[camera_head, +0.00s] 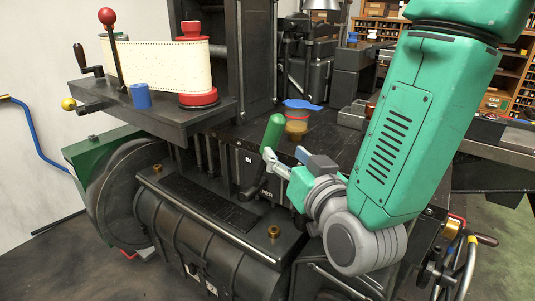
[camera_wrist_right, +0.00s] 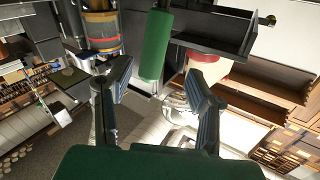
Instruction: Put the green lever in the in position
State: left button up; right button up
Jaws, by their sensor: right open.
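The green lever (camera_head: 272,133) stands tilted on the machine, with its dark shaft running down beside a plate marked "IN" in the head view. In the right wrist view the green lever (camera_wrist_right: 155,46) hangs from the top edge, in line with the gap between the fingers. My right gripper (camera_head: 284,157) is close to the lever on its right side in the head view. In the right wrist view my right gripper (camera_wrist_right: 160,85) has its fingers spread wide, with nothing held between them. The lever's lower shaft is partly hidden in the head view. My left gripper is not in view.
A brass-coloured cylinder with a red band (camera_head: 296,126) stands just behind the lever. A blue piece (camera_head: 302,105) lies on the black machine top. A paper roll on red spools (camera_head: 197,97) and a blue cylinder (camera_head: 140,96) sit on the left shelf.

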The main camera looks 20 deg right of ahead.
aim_at(276, 140)
jog(key=shift+w+d+f+b, duration=0.15)
jog(key=shift+w+d+b, duration=0.3)
jog(key=shift+w+b, duration=0.2)
jog(key=w, duration=0.6)
jog(key=shift+a, duration=0.35)
jog(key=shift+w+a, duration=0.45)
jog(key=shift+w, duration=0.15)
jog(key=shift+d, duration=0.1)
